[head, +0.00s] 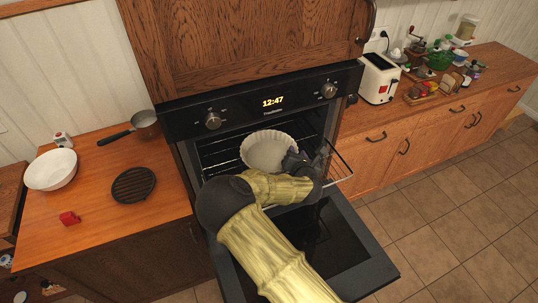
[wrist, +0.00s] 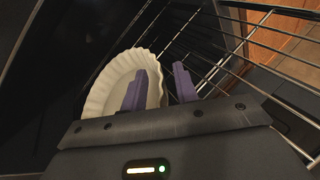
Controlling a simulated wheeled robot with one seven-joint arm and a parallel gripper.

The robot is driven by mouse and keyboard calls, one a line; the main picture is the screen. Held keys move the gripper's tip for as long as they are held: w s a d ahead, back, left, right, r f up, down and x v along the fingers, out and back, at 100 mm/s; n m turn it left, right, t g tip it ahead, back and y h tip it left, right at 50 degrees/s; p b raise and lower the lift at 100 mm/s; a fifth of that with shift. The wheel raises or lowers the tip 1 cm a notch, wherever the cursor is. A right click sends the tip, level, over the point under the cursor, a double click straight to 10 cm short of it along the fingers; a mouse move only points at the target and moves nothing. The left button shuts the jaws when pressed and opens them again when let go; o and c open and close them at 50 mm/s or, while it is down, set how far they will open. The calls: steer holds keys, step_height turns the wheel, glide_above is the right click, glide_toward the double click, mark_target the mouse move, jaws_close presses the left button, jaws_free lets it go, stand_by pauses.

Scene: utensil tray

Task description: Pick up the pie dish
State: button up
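The pie dish (head: 267,150) is white, round and fluted. It sits on the wire rack inside the open oven. In the wrist view the pie dish (wrist: 115,80) lies just ahead and to the left, partly covered by a finger. My gripper (head: 293,161) reaches in from the front at the dish's right side. In the wrist view the two purple fingers of my gripper (wrist: 160,72) stand apart. The left finger overlaps the dish and the right one is past its right edge. I cannot tell whether either touches the rim.
The oven door (head: 345,245) is folded down beneath my arm. The rack (head: 215,157) has free room left of the dish. The left counter holds a white bowl (head: 51,169), a black trivet (head: 133,185) and a saucepan (head: 146,121). A toaster (head: 379,78) stands on the right counter.

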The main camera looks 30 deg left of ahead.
jaws_close()
stand_by(1.2)
